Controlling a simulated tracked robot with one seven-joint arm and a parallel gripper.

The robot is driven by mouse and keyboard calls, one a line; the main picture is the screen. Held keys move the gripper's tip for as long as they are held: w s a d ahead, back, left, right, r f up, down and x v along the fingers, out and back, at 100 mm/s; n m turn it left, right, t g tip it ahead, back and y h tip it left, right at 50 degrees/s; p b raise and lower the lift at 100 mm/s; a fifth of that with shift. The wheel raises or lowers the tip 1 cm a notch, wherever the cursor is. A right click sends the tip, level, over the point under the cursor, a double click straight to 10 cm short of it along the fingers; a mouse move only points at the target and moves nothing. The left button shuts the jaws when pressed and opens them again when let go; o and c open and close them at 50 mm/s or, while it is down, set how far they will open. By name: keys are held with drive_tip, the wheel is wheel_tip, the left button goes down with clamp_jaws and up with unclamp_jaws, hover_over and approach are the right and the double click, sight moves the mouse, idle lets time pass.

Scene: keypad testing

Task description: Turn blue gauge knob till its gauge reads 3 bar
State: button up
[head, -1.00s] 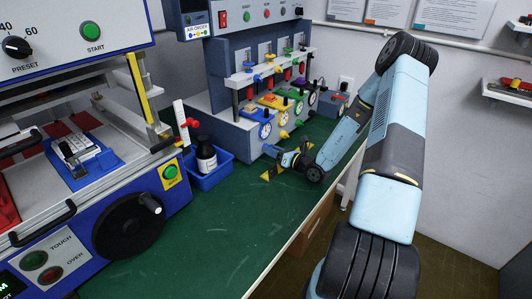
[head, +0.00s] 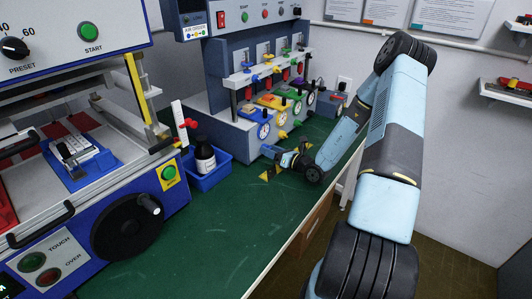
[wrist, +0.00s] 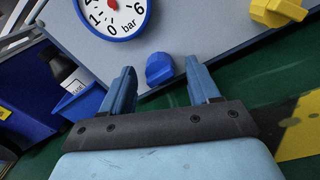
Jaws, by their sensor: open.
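The blue knob (wrist: 160,68) sits on the grey panel in the wrist view. The blue-rimmed gauge (wrist: 140,24) is up and left of it, cut off by the top edge. Its dial shows 0, 1, 6 and "bar" and a red hub; its reading cannot be made out. My gripper (wrist: 160,77) is open, with one finger on each side of the knob; contact cannot be told. In the head view my gripper (head: 272,154) is low at the panel's front, below the blue gauge (head: 263,131); the knob is hard to make out there.
A yellow knob (wrist: 276,10) is right of the blue one. A blue bin (head: 210,178) with a dark bottle (head: 205,158) stands left of my gripper. More gauges and coloured valves line the panel. The green bench top (head: 215,235) in front is clear.

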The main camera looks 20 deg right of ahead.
drive_tip(key=v, duration=1.3)
drive_tip(key=shift+s+d, duration=0.2)
drive_tip(key=shift+a+r+n, duration=0.25)
drive_tip(key=shift+n, duration=0.05)
drive_tip(key=s+a+r+n+g, duration=0.5)
drive_tip(key=a+r+n+g, duration=0.2)
drive_tip(key=r+n, duration=0.2)
drive_tip(key=s+a+r+n+g, duration=0.5)
drive_tip(key=a+r+n+g, duration=0.2)
drive_tip(key=r+n, duration=0.25)
drive_tip(key=s+d+r+n+t+h, duration=0.3)
drive_tip(key=s+r+n+t+h, duration=0.2)
drive_tip(key=s+r+n+h, duration=0.5)
drive_tip(key=s+r+n, duration=0.4)
drive_tip(key=s+r, duration=0.2)
drive_tip(key=r, duration=0.1)
drive_tip(key=shift+r+h, duration=0.3)
idle(1.0)
